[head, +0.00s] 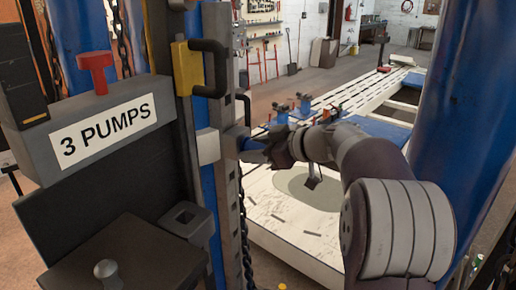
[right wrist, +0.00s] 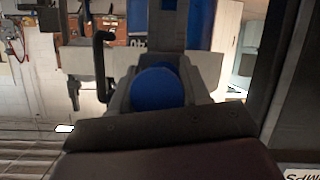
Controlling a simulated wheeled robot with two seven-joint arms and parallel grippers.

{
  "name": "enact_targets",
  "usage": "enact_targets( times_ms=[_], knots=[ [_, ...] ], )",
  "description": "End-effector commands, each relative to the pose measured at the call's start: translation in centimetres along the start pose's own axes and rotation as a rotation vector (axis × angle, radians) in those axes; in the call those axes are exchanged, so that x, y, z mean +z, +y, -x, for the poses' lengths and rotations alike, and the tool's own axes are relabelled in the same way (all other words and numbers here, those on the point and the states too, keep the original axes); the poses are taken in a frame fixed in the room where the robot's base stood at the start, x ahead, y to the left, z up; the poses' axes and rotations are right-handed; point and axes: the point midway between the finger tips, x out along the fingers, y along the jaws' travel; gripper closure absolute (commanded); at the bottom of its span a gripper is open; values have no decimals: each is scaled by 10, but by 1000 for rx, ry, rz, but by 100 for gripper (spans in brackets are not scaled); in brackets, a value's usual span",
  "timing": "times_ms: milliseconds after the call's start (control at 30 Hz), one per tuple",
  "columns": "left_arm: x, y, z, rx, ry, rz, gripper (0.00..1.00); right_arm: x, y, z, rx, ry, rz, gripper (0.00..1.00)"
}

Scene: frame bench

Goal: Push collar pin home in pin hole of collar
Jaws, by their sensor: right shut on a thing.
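My right gripper (head: 268,151) reaches in from the right and is shut on the collar pin, whose round blue head (right wrist: 155,88) shows between the fingers in the right wrist view. In the head view a small blue part of the pin (head: 250,145) shows at the fingertips. The collar (head: 208,146) is a pale grey block around the blue post; it also shows as a pale bar behind the pin in the right wrist view (right wrist: 88,60). The pin points at the collar's right side. The pin hole is hidden, so I cannot tell how deep the pin sits. My left gripper is out of view.
A grey box with a "3 PUMPS" label (head: 108,130) and a red T-handle (head: 96,72) stands at left. A black handle (head: 213,68) sits above the collar. A chain (head: 243,225) hangs below. A white frame bench (head: 300,235) lies behind; a thick blue post (head: 467,100) stands right.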

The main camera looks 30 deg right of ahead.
Motion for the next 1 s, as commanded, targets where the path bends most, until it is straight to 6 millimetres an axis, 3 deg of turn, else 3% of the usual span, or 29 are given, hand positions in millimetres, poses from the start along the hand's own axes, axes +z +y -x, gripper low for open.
enact_targets(
  times_ms=[400, 433, 500, 1000],
  knots=[
    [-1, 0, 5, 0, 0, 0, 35, -3, 0, -2, 0, 2, 0, 94],
    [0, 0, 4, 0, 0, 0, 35, -2, 0, -2, 0, 2, 0, 44],
    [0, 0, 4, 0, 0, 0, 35, -2, 0, -3, 0, 2, 0, 24],
    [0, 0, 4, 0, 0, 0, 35, -1, -1, -3, -2, 1, -1, 24]
  ],
)
